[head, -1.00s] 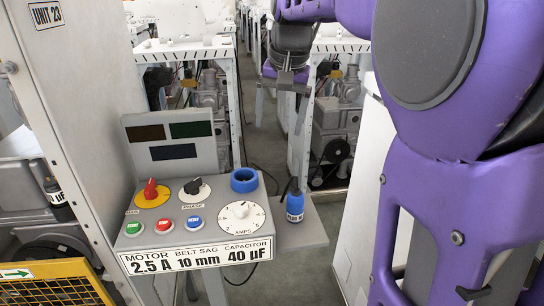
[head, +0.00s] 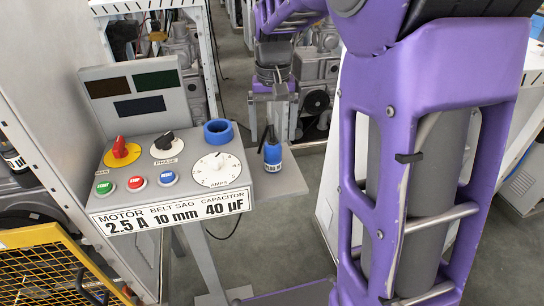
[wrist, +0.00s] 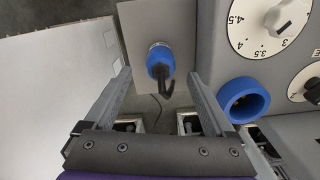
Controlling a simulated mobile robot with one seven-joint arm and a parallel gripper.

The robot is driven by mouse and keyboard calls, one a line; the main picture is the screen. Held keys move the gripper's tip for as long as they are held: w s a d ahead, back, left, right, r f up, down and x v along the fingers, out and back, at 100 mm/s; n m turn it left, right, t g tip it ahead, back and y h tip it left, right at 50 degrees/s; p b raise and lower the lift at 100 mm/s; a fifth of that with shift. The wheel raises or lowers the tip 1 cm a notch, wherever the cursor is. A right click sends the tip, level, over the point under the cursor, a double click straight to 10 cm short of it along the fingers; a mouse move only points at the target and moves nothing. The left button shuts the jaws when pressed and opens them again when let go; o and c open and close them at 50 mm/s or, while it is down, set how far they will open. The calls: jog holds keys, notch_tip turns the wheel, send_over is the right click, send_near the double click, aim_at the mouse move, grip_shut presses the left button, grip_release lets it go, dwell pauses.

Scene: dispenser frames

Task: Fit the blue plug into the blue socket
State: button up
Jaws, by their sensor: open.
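The blue plug (head: 272,153) stands upright on a small grey shelf to the right of the control panel, its dark cable rising from the top. In the wrist view the plug (wrist: 160,58) shows between the tips of my open fingers, and I cannot tell how far below them it is. The blue socket (head: 218,132) is a round blue ring on the panel's upper right corner, empty; in the wrist view the socket (wrist: 244,100) lies right of my right finger. My gripper (head: 276,118) is open and empty, above and behind the plug in the head view.
The grey control panel (head: 240,183) carries a red knob, a black knob, a white dial (head: 216,170) and several buttons. The shelf (head: 292,183) is small. A white cabinet wall (wrist: 55,80) stands left of my gripper in the wrist view. A yellow mesh guard (head: 50,268) stands front left.

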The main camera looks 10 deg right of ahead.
aim_at(273, 143)
jog(key=shift+f+b, duration=0.55)
jog(key=shift+f, duration=2.4)
grip_shut()
